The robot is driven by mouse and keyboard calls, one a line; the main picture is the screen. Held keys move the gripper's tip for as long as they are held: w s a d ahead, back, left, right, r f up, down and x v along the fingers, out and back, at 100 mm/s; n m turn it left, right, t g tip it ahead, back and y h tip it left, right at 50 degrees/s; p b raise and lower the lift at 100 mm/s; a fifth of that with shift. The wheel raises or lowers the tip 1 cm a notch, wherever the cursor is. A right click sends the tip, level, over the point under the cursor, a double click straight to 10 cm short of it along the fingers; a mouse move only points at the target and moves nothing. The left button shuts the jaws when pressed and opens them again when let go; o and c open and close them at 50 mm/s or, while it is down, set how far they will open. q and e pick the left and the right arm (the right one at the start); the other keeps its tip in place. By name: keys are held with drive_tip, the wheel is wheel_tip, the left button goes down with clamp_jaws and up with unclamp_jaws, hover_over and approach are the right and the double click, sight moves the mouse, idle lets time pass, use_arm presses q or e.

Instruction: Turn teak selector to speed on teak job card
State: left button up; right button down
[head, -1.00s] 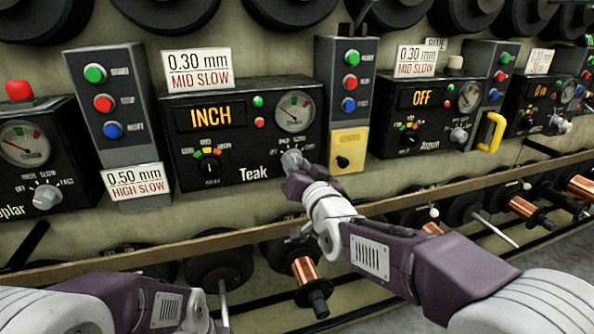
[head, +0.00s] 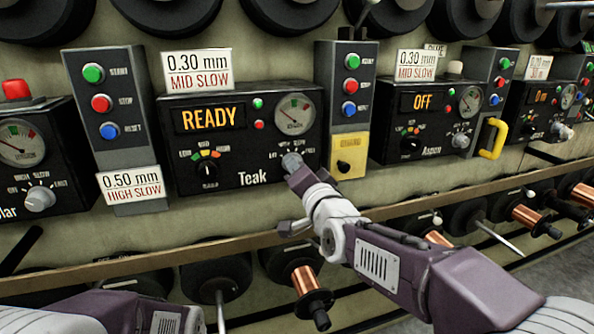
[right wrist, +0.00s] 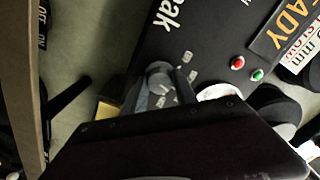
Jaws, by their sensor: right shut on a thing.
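The Teak panel (head: 245,155) is a black box with its display (head: 209,118) reading "READY". Its grey selector knob (head: 291,159) is at the lower right of the panel face, mostly covered by my right gripper (head: 296,170). The right gripper is shut on that knob; the right wrist view shows its fingers (right wrist: 162,92) around the knob (right wrist: 157,70). Which label the knob points to is too small to tell. A card (head: 197,71) above the panel reads "0.30 mm MID SLOW". Only part of my left arm shows at the bottom left; its gripper is out of view.
Another card (head: 131,188), left of Teak, reads "0.50 mm HIGH SLOW". Push-button boxes (head: 108,100) (head: 347,85) flank the Teak panel. A yellow plate with a black knob (head: 344,167) is close right of my gripper. A rail (head: 215,245) and copper spools (head: 303,280) run below.

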drive_tip(key=c, duration=1)
unclamp_jaws()
drive_tip(key=shift+o, duration=0.2)
drive_tip(key=p+v, duration=0.2)
drive_tip(key=v, duration=0.7)
drive_tip(key=shift+p, duration=0.3)
